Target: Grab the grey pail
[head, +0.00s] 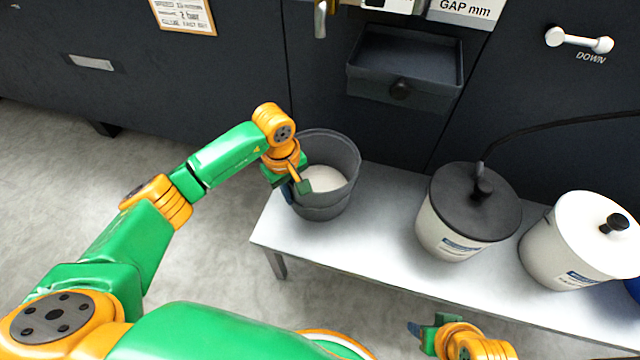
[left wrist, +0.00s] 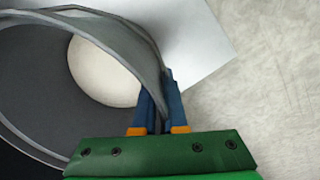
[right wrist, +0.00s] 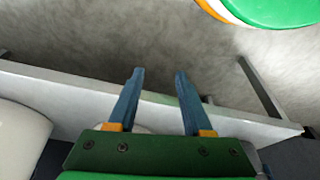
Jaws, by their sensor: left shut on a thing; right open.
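The grey pail (head: 332,205) stands upright at the left end of the white bench, with white contents in its bottom. My left gripper (head: 297,187) is at the pail's near left side and is shut on its wall. In the left wrist view the blue fingers (left wrist: 158,105) pinch the pail's rim (left wrist: 135,50), one finger on each side of the wall. My right gripper (head: 428,328) is in front of the bench, apart from the pail. In the right wrist view its blue fingers (right wrist: 155,95) are spread and empty.
On the bench (head: 390,235), right of the pail, stand a white pail with a black lid (head: 465,225) and a white-lidded one (head: 575,245). A cable rises from the black lid. A dark tray (head: 405,75) juts from the machine above the bench. Bare floor lies left.

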